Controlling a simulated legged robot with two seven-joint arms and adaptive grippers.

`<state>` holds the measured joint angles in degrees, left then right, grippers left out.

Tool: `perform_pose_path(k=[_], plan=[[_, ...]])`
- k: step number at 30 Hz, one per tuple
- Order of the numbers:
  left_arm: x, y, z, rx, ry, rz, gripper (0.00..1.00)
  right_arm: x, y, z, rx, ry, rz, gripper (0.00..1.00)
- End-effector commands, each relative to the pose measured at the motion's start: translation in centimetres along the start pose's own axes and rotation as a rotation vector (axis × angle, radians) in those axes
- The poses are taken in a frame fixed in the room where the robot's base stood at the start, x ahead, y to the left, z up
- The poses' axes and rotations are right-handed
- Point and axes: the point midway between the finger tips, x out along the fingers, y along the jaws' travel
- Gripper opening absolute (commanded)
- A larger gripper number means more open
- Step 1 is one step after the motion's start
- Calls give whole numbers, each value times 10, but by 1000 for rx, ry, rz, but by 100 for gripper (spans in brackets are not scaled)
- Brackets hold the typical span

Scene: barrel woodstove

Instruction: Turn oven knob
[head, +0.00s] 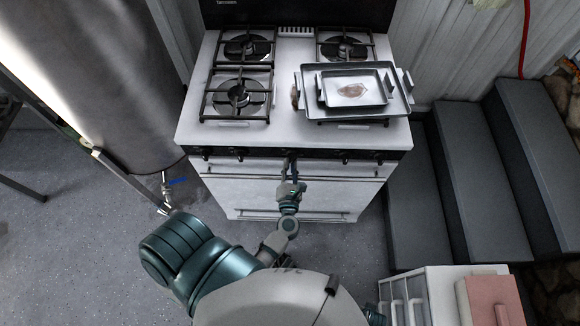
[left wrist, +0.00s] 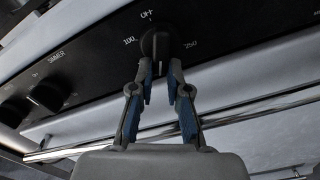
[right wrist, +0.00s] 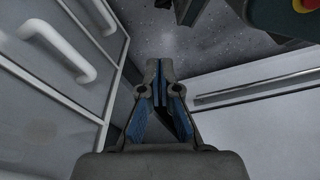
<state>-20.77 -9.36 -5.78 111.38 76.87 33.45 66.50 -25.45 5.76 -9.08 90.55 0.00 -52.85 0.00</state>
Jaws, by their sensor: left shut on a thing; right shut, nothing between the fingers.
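The white stove (head: 290,190) has a black front panel with a row of knobs. My left gripper (head: 289,168) reaches the middle of this panel. In the left wrist view, the black oven knob (left wrist: 161,42) has marks OFF, 100 and 250 around it, with OFF at the top. My left gripper (left wrist: 161,68) is shut on the oven knob, one finger on each side. Its white line points down toward the gripper. In the right wrist view, my right gripper (right wrist: 158,92) is shut and empty, low between a white drawer unit and the stove front.
Another knob marked SIMMER (left wrist: 48,95) sits left of the oven knob. Trays (head: 357,90) rest on the right burners. A white drawer unit (head: 430,290) stands at the lower right, with grey steps (head: 465,170) behind it. A large metal cylinder (head: 110,80) stands left.

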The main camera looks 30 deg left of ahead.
Motion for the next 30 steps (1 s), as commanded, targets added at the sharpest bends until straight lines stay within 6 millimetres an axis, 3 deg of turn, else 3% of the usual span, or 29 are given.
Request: perform_pose_path(k=[1, 15, 22, 30], plan=[[-2, -6, -10, -40, 13, -7, 0, -4, 0, -4, 1, 4, 0, 0], [-2, -12, -7, -368, 14, -7, 0, -69, 3, -37, 9, 27, 3, 0], [-2, -13, -5, -436, 14, -6, 0, -84, 4, -41, 11, 31, 4, 0], [-2, -13, -4, -455, 13, -6, 0, -89, 4, -42, 11, 31, 4, 0]])
